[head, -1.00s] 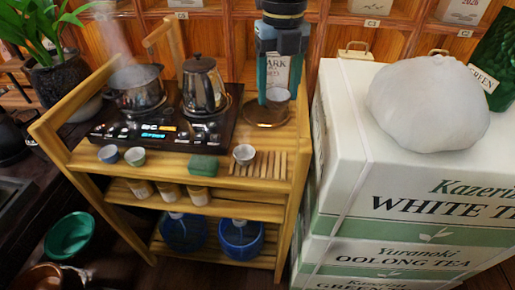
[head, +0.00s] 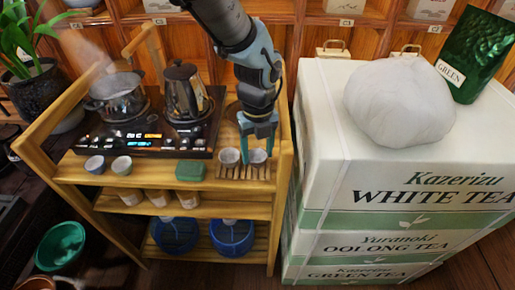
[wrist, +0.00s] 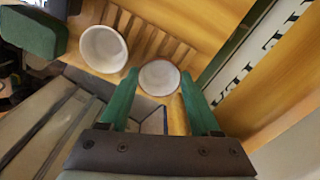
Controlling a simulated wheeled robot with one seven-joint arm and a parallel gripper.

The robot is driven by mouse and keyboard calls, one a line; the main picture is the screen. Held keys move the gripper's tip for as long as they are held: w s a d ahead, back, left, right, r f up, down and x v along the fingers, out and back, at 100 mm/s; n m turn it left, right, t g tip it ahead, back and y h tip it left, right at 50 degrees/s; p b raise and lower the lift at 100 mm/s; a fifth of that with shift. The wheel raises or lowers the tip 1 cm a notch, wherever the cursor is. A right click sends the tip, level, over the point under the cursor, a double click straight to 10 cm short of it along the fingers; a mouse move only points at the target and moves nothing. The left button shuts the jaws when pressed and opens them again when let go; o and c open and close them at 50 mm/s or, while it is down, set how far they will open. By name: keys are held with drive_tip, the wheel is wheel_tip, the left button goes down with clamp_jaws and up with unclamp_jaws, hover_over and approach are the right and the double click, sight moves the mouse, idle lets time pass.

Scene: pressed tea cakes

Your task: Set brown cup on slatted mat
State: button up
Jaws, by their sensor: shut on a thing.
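My gripper (head: 257,150) is shut on a small cup (head: 258,157) at the right end of the slatted mat (head: 232,174). In the wrist view the cup (wrist: 159,77) is pale inside with a brownish rim, upright between the green fingers of my gripper (wrist: 158,88). It is over or on the slats; I cannot tell whether its base touches them. A second, pale cup (head: 229,157) stands on the mat just left of it, also in the wrist view (wrist: 103,49), with a small gap between them.
A kettle (head: 184,90) and steaming pot (head: 117,96) sit on the cooker behind. Stacked tea boxes (head: 325,150) rise close on the right.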

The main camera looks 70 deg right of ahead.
drive_tip(key=shift+f, duration=0.2)
drive_tip(key=o, duration=1.1)
drive_tip(key=shift+c, duration=0.2)
drive_tip(key=shift+r, duration=0.1)
wheel_tip(320, 180, up, 12)
drive_tip(key=b, duration=0.2)
drive_tip(key=shift+r, duration=0.1)
